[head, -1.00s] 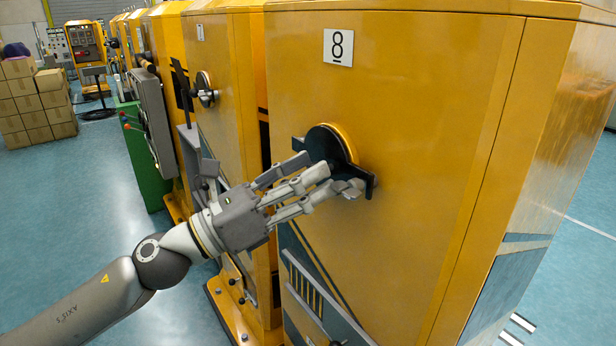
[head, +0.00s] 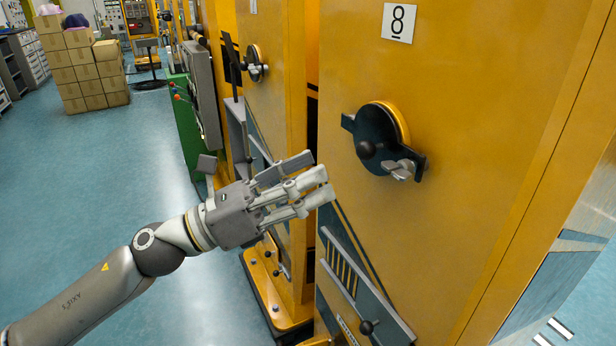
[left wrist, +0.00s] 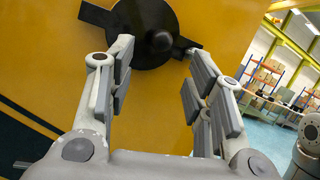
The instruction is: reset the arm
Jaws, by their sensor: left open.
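A round dark gate mechanism (head: 378,138) with a yellow rim sits on the front of the yellow cabinet (head: 460,180) marked 8. It has a dark bar across it, a black knob (head: 366,150) and a small grey handle (head: 400,169) at lower right. My left gripper (head: 318,182) is open and empty, left of and below the mechanism, apart from it. In the left wrist view the dark disc (left wrist: 145,25) and its knob show beyond the spread fingers (left wrist: 155,75). My right gripper is not in view.
A slanted panel (head: 360,285) with a black knob is on the cabinet's lower front. Another yellow cabinet (head: 275,110) with a similar disc stands to the left. Stacked cardboard boxes (head: 88,72) stand far left. The blue floor (head: 100,190) at left is clear.

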